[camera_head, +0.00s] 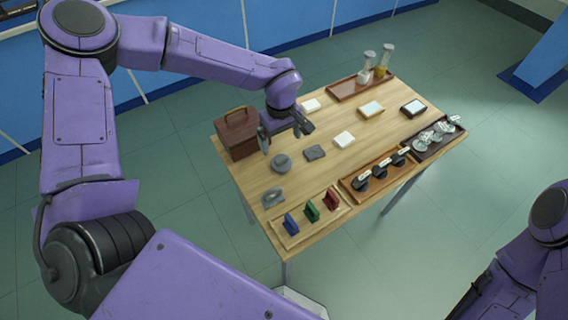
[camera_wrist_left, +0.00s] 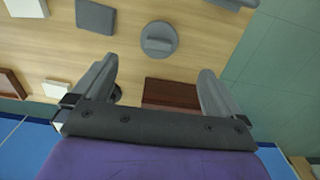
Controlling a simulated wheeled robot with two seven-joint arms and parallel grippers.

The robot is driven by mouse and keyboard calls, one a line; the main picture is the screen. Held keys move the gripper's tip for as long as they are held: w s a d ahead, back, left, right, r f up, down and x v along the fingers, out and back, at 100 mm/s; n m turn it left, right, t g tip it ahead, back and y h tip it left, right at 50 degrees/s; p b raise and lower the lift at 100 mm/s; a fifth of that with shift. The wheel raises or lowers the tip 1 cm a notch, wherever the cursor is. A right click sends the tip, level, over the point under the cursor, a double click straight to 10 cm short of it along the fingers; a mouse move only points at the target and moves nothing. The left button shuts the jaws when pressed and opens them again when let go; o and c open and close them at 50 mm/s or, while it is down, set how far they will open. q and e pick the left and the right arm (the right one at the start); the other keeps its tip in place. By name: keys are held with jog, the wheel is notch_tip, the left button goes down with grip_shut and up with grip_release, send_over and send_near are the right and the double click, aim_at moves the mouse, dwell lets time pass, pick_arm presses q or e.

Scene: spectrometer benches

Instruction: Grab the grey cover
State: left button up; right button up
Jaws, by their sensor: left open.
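A round grey disc with a raised bar across its top, which looks like the grey cover (camera_head: 282,162), lies flat on the wooden table. In the left wrist view the grey cover (camera_wrist_left: 158,40) is beyond the fingertips, roughly centred between them. My left gripper (camera_head: 286,134) is open and empty above the table, between the brown box and the cover. Its two spread fingers also show in the left wrist view (camera_wrist_left: 156,72). A flat grey square block (camera_head: 315,152) lies beside the cover. My right arm shows at the lower right, but its gripper is out of view.
A brown case (camera_head: 237,134) with a handle stands close to the left gripper. A grey tool-like piece (camera_head: 273,197) and a tray of coloured blocks (camera_head: 295,238) are nearer the front. White blocks (camera_head: 344,139) and trays (camera_head: 350,88) occupy the right and back.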

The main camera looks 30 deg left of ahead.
pick_arm(q)
send_over(282, 158)
notch_tip(282, 158, down, 5)
jog(key=shift+r+p, duration=0.1)
jog(key=shift+p, duration=0.25)
jog(key=shift+s+f, duration=0.1)
jog(key=shift+f, duration=0.2)
notch_tip(282, 158, down, 4)
jog(key=shift+f+p, duration=0.1)
jog(key=shift+p, duration=0.75)
jog(key=shift+f, duration=0.4)
jog(key=c, duration=1.1)
